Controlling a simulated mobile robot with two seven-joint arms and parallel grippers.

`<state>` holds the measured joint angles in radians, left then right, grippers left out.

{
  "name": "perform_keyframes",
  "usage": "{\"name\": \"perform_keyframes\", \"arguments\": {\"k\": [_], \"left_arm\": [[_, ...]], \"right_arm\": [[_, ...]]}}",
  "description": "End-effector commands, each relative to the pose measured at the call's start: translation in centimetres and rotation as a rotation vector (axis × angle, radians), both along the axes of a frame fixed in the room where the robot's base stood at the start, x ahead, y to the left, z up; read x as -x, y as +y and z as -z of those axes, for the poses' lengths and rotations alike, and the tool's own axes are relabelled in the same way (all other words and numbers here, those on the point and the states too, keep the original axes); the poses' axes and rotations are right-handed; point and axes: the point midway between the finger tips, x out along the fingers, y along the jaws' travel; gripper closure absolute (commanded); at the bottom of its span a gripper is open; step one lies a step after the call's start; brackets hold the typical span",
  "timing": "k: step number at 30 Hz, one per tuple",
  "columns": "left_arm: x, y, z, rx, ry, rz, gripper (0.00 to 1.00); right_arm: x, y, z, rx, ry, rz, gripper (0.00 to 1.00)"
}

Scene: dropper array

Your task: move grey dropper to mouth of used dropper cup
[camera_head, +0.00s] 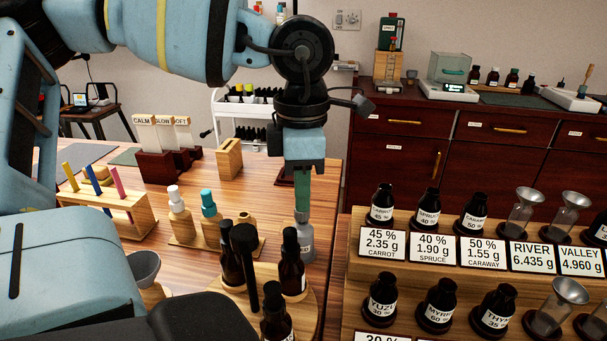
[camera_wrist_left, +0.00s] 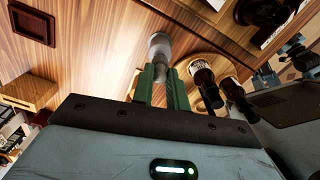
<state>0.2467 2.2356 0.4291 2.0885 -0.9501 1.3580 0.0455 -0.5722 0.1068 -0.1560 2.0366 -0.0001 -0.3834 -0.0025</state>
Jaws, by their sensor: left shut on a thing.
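My left gripper (camera_head: 303,200) points down at the right edge of the wooden table. Its green fingers are shut on the grey dropper (camera_head: 302,216), whose grey top shows just below the fingertips.
Dark dropper bottles (camera_head: 290,262) on a round wooden stand (camera_head: 308,312) are close in front of the cup. A wooden rack with white and teal droppers (camera_head: 208,204) stands to the left. A tiered shelf of labelled bottles (camera_head: 350,262) is to the right.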

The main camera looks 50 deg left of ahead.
Motion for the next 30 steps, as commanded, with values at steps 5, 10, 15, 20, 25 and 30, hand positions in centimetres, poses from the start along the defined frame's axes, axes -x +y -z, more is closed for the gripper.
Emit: {"name": "perform_keyframes", "arguments": {"k": [5,10,15,20,25,30], "left_arm": [[0.0,0.0,1.0,0.001,0.001,0.000,0.91],[0.0,0.0,1.4,0.001,-0.001,0.000,0.91],[0.0,0.0,1.3,0.000,-0.002,0.000,0.76],[0.0,0.0,1.3,0.000,-0.002,0.000,0.59],[0.0,0.0,1.3,0.000,-0.001,0.000,0.59],[0.0,0.0,0.6,-0.001,-0.003,-0.001,0.59]], "right_arm": [[0.0,0.0,0.7,0.000,0.002,-0.002,0.64],[-0.4,-0.1,0.9,0.001,-0.003,-0.002,0.64],[-0.5,0.0,0.7,0.001,-0.008,-0.003,0.64],[-0.4,0.0,0.7,0.001,-0.005,-0.002,0.64],[-0.1,-0.1,0.7,0.000,0.001,-0.002,0.64],[0.1,0.0,0.7,0.001,0.004,-0.003,0.64]]}}
